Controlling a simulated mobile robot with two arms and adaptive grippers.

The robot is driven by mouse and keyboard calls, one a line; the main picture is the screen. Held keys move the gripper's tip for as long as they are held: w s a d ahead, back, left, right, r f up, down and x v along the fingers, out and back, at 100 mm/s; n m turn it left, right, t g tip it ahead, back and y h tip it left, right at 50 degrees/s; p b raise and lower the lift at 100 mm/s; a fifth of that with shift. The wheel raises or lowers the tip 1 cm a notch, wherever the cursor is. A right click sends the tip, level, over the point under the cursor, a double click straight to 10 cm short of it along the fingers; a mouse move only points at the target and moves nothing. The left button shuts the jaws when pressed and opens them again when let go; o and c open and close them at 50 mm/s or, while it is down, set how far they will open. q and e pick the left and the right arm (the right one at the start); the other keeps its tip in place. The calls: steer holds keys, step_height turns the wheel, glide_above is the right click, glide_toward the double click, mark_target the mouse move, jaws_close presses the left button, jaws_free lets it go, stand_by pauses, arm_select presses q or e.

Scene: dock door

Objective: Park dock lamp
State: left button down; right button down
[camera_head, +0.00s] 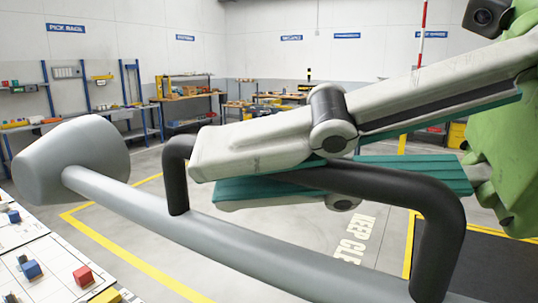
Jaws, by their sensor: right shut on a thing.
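The dock lamp (130,205) fills the front of the head view. It has a grey cone-shaped head (75,160) at the left and a long grey arm running down to the lower right. A black bar handle (175,185) stands up from the arm. My right gripper (270,170) comes in from the right and is shut on the black handle, with one pale finger above the bar and one teal-padded finger below it. The finger hides part of the bar. The far end of the lamp arm is outside the picture. My left gripper is not in view.
A white table (30,255) with small coloured blocks, including a red block (83,276) and a blue block (31,269), is at the lower left. Workbenches (190,100) stand along the back wall. Yellow floor lines (130,262) mark open grey floor beyond the lamp.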

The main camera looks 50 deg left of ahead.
steer(key=shift+s, duration=0.15)
steer(key=c, duration=2.1)
jaws_free()
steer(key=shift+d, duration=0.1)
steer(key=shift+c, duration=0.2)
steer(key=shift+s+d, duration=0.1)
steer(key=shift+s, duration=0.05)
steer(key=shift+w, duration=0.3)
steer(key=v, duration=1.1)
steer(key=shift+d, duration=0.4)
